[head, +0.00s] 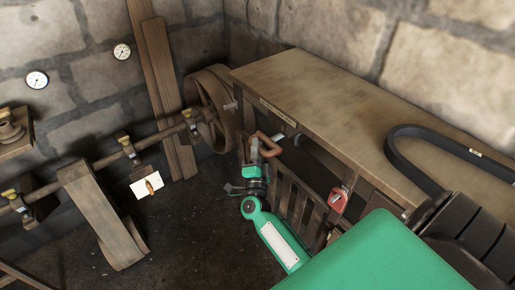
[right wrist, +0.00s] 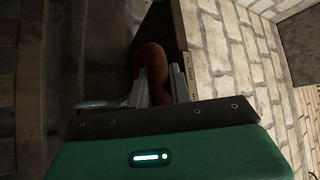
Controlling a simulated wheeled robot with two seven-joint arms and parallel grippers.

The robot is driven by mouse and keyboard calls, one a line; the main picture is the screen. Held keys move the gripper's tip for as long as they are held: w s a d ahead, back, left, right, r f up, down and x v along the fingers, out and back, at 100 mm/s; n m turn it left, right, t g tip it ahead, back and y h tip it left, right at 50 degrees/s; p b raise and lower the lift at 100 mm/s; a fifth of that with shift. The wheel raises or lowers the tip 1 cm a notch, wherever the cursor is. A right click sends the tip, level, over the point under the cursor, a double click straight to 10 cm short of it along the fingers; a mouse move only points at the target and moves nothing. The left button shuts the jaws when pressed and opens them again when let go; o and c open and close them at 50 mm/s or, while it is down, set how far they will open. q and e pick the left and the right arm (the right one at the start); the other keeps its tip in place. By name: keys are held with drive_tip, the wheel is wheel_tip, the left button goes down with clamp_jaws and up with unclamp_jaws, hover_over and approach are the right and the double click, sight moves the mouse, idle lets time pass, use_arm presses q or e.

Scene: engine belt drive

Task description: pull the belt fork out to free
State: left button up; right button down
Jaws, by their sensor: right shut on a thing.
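My right gripper (head: 259,150) reaches in from the lower right and is shut at the front edge of the wooden bench. Between its fingers is a reddish-brown rounded handle (head: 269,143), which I take to be the belt fork's. In the right wrist view the handle (right wrist: 151,57) rises between the two fingertips of the gripper (right wrist: 159,82). The rest of the fork is hidden behind the gripper or in dark shadow. I cannot tell how far out it stands. My left gripper is not in view.
A large wheel (head: 205,112) sits on the shaft to the left. A broad belt (head: 95,205) hangs farther left.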

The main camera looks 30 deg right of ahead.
drive_tip(key=a, duration=0.9)
drive_tip(key=shift+s+a+f, duration=0.2)
drive_tip(key=shift+s+a, duration=0.15)
drive_tip(key=shift+s, duration=0.05)
drive_tip(key=c, duration=1.6)
unclamp_jaws()
drive_tip(key=shift+a, duration=0.1)
drive_tip(key=o, duration=0.3)
drive_tip(key=shift+a+r, duration=0.1)
